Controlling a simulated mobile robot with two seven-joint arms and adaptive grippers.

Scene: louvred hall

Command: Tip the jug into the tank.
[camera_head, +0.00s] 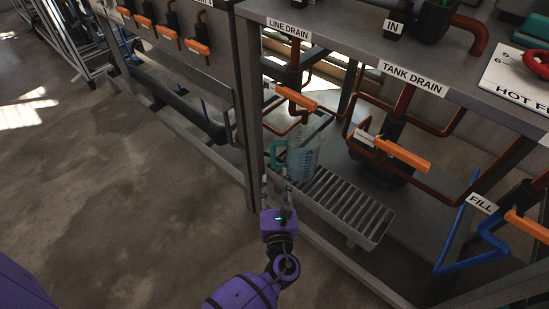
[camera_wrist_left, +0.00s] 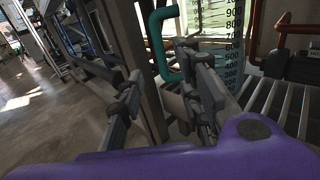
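My left gripper (camera_head: 276,190) is just in front of and below the handle. In the left wrist view, the left gripper's fingers (camera_wrist_left: 165,98) are spread, with nothing visible between them touching both. The teal handle (camera_wrist_left: 160,42) is just beyond them, and the graduated jug wall (camera_wrist_left: 222,38) is at the right. The tank itself I cannot make out for sure; a "TANK DRAIN" label (camera_head: 413,77) is on the bench edge. My right gripper is out of view.
The slatted grate (camera_head: 345,207) lies under the bench. Orange valve levers (camera_head: 297,98) (camera_head: 402,154) and brown pipes stick out around the jug. A grey frame post (camera_head: 248,120) stands left of the jug. A "FILL" label (camera_head: 481,204) is at right. Open floor (camera_head: 110,200) lies to the left.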

